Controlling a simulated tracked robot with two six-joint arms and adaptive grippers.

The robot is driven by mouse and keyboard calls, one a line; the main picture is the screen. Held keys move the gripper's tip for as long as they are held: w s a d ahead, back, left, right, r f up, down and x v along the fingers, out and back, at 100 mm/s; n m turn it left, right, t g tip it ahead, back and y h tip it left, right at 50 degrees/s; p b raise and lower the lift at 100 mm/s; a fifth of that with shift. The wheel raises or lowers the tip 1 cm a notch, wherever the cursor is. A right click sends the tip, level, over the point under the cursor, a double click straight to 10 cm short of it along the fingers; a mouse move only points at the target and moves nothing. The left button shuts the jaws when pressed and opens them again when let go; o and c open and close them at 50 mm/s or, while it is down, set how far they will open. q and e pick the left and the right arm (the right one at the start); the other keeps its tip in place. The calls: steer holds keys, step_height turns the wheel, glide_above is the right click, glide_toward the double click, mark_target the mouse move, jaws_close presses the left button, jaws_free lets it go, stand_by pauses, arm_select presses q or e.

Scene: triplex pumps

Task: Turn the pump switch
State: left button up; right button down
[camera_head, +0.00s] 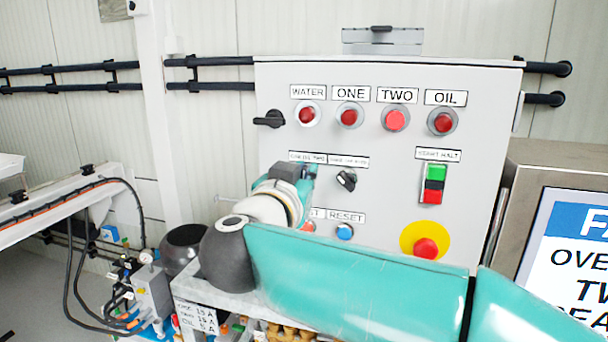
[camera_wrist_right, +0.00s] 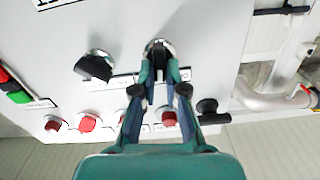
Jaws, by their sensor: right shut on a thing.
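A grey control panel (camera_head: 380,210) fills the middle of the head view. My right gripper (camera_head: 310,174) reaches its left part, just below a small label. In the right wrist view, my right gripper (camera_wrist_right: 158,76) is shut on a black rotary switch (camera_wrist_right: 157,48) on a round silver base. The fingers cover part of the switch, and in the head view the gripper hides it. A second black switch (camera_head: 346,181) sits to its right, tilted; it also shows in the right wrist view (camera_wrist_right: 94,66). My left gripper is not in view.
Red lamps (camera_head: 396,120) under WATER, ONE, TWO and OIL line the panel top. A black side handle (camera_head: 270,119), a green-red START/HALT button (camera_head: 433,184), a blue reset button (camera_head: 345,232) and a red emergency button (camera_head: 426,248) are nearby.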

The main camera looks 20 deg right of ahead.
steer(key=shift+s+d+f+m+b, duration=0.1)
steer(key=shift+m+b, duration=0.25)
steer(key=shift+m, duration=0.9)
steer(key=shift+s+d+f+m+b, duration=0.15)
steer(key=shift+m+b, duration=0.2)
steer(key=shift+m, duration=0.95)
steer(key=shift+d+r+m+b, duration=0.1)
steer(key=shift+m+b, duration=0.25)
steer(key=shift+m, duration=0.9)
steer(key=c, duration=1.2)
jaws_free()
steer(key=shift+s, duration=0.1)
steer(key=v, duration=1.2)
steer(key=shift+f, duration=0.1)
